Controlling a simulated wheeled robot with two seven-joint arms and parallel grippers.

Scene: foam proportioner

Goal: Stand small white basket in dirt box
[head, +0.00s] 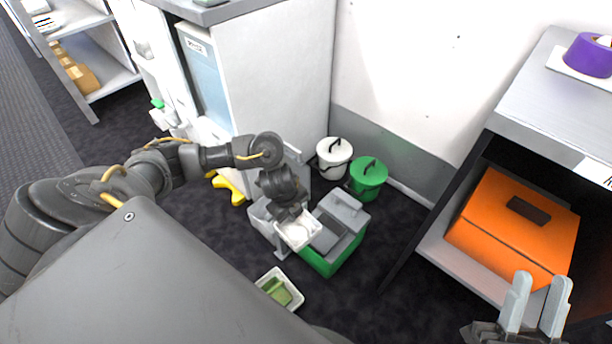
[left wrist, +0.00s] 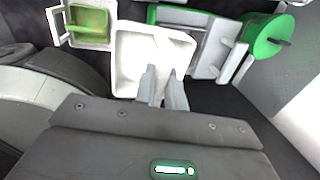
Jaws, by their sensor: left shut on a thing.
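The small white basket (head: 297,234) is held by my left gripper (head: 288,213), over the near left side of a green and grey box (head: 345,252) on the floor. In the left wrist view the basket (left wrist: 135,62) hangs at my left gripper's fingertips (left wrist: 163,80), its inside looking bare and white. I cannot tell from the head view whether the basket touches the box. No label shows which container is the dirt box. My right gripper (head: 536,302) is open and empty at the lower right, in front of the shelf.
A white tray with a green thing in it (head: 280,290) lies on the floor nearby. A white bucket (head: 333,158) and a green bucket (head: 367,178) stand behind the box. An orange case (head: 515,228) sits in the right shelf. A white cabinet (head: 275,75) stands behind.

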